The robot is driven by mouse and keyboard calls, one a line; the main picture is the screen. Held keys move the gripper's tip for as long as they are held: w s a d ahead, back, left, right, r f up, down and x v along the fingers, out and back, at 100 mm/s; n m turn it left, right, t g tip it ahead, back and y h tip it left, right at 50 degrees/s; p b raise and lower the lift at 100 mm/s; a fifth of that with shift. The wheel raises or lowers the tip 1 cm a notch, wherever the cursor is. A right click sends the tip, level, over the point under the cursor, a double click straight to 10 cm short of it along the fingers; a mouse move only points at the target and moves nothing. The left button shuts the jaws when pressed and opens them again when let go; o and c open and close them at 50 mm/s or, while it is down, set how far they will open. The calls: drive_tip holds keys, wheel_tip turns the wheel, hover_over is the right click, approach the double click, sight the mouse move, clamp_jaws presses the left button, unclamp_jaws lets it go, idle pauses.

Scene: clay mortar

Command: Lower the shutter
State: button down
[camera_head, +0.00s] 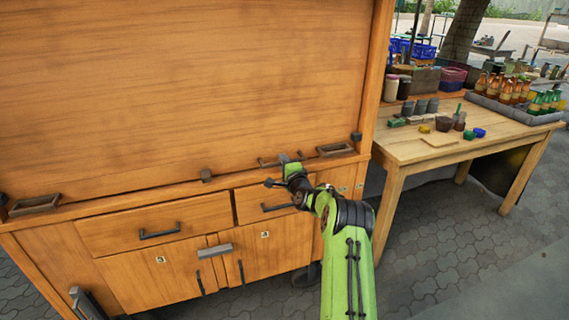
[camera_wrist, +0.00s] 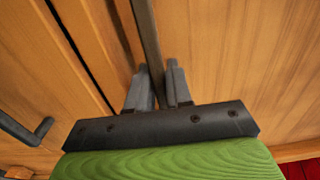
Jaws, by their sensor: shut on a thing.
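The shutter (camera_head: 170,85) is a broad wooden panel on the front of the wooden cabinet. It covers the opening, and its lower edge is close to the ledge above the drawers; I cannot tell whether they touch. My gripper (camera_head: 280,164) is at the right part of this lower edge, by a thin dark handle (camera_head: 264,163). In the wrist view, my gripper (camera_wrist: 158,85) is shut on a dark bar (camera_wrist: 146,35), with one finger on each side. The bar appears to be this handle. My gripper and wrist partly hide it in the head view.
Below the ledge are drawers with dark handles (camera_head: 160,234) and cupboard doors. Small tray-like pieces (camera_head: 336,149) sit at both ends of the ledge. A wooden table (camera_head: 400,150) with bottles, jars and pots stands at the right. Paved floor (camera_head: 450,245) is clear there.

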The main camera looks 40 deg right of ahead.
drive_tip(key=c, duration=1.3)
unclamp_jaws()
drive_tip(key=shift+s+f, duration=0.1)
drive_tip(key=shift+f, duration=0.45)
drive_tip(key=shift+o, duration=0.9)
drive_tip(key=shift+r, duration=0.2)
drive_tip(key=v, duration=1.5)
drive_tip(key=shift+s, duration=0.3)
drive_tip(key=shift+a+r, duration=0.1)
drive_tip(key=shift+a, duration=0.05)
